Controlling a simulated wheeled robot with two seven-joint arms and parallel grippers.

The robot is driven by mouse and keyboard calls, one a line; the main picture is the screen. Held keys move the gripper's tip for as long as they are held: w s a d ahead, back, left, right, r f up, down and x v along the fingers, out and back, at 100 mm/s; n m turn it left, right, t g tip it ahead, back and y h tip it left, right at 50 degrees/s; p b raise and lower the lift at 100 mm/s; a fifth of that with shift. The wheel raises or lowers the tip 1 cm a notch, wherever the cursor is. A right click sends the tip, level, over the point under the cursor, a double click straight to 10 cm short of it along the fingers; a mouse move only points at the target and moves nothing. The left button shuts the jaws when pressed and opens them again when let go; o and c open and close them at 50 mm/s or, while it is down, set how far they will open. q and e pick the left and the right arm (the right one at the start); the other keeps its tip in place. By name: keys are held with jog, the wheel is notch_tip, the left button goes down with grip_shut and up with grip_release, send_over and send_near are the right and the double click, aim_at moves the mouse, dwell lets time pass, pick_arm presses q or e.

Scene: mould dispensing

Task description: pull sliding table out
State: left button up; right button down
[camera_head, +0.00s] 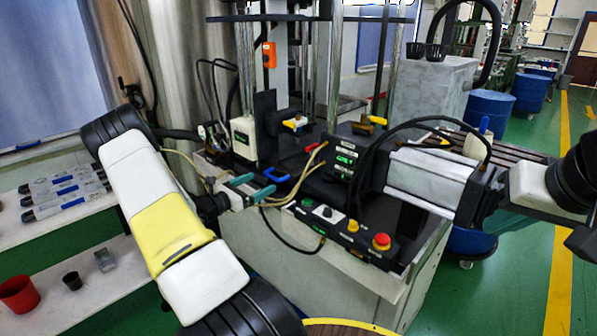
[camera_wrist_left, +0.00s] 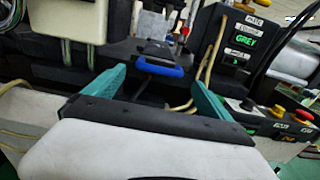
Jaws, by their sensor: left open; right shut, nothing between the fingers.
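The sliding table's blue handle (camera_head: 275,175) sticks out at the front of the machine's dark bed. It also shows in the left wrist view (camera_wrist_left: 165,70). My left gripper (camera_head: 252,187) has two teal fingers spread apart. In the left wrist view the left gripper (camera_wrist_left: 158,90) has the handle ahead of it, lying between the fingers in the picture. I see no grip on the handle. Much of the dark sliding table is hidden by cables and machine parts. My right arm enters at the right edge, but I cannot make out its fingers.
A control panel with a red emergency button (camera_head: 381,241) stands right of the gripper. Yellowish hoses (camera_head: 290,190) hang close to the handle. A white shelf with a red cup (camera_head: 19,294) is at lower left. Green floor is open at right, past blue drums (camera_head: 488,112).

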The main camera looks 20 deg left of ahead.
aim_at(272, 177)
pick_arm(q)
jog(key=x, duration=0.6)
jog(key=shift+w+d, duration=0.2)
jog(key=shift+w, duration=0.1)
jog(key=c, duration=1.8)
jog(key=v, duration=3.3)
jog(key=shift+s+f, duration=0.1)
jog(key=shift+s, duration=0.2)
jog(key=o, duration=1.8)
